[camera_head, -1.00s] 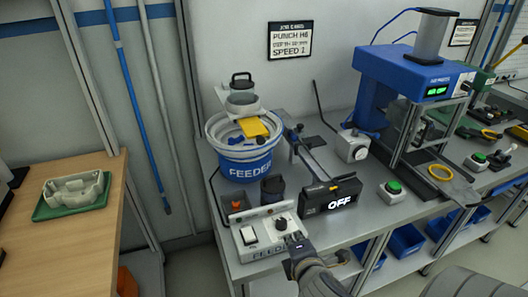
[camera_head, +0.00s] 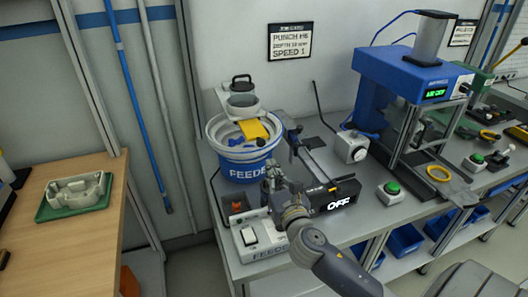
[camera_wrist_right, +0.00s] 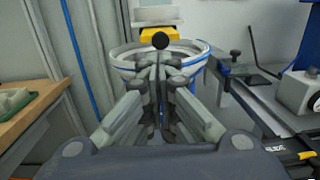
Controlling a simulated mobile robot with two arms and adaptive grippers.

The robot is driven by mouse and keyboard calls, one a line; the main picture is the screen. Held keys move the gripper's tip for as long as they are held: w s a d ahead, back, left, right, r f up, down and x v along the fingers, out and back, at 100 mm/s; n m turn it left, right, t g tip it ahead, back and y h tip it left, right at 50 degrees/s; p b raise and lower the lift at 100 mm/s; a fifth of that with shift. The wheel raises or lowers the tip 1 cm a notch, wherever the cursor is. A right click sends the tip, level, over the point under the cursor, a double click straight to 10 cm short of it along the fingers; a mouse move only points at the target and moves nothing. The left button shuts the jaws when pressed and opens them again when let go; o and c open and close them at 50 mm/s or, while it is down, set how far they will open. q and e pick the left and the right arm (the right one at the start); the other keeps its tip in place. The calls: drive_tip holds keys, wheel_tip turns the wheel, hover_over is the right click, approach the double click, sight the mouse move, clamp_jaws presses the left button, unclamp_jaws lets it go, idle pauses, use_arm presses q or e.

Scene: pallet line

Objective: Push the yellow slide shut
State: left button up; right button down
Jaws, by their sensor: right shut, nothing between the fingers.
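The yellow slide (camera_head: 253,130) sits at the top of the blue feeder bowl (camera_head: 244,166), below a grey hopper (camera_head: 242,104) with a black handle. In the right wrist view the yellow slide (camera_wrist_right: 158,34) shows beyond the fingertips, partly hidden by a dark round knob (camera_wrist_right: 160,41). My right gripper (camera_head: 270,172) is shut and empty, in front of the feeder bowl and lower than the slide. It also shows in the right wrist view (camera_wrist_right: 160,72), fingers together and pointing toward the bowl. My left gripper is not in view.
A wooden table (camera_head: 88,230) with a green tray is at left.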

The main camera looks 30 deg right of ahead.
sight(259, 143)
drive_tip(key=p+x, duration=0.1)
drive_tip(key=x, duration=0.6)
drive_tip(key=shift+w, duration=0.2)
drive_tip(key=x, duration=0.5)
drive_tip(key=shift+w, duration=0.25)
drive_tip(key=shift+r, duration=0.1)
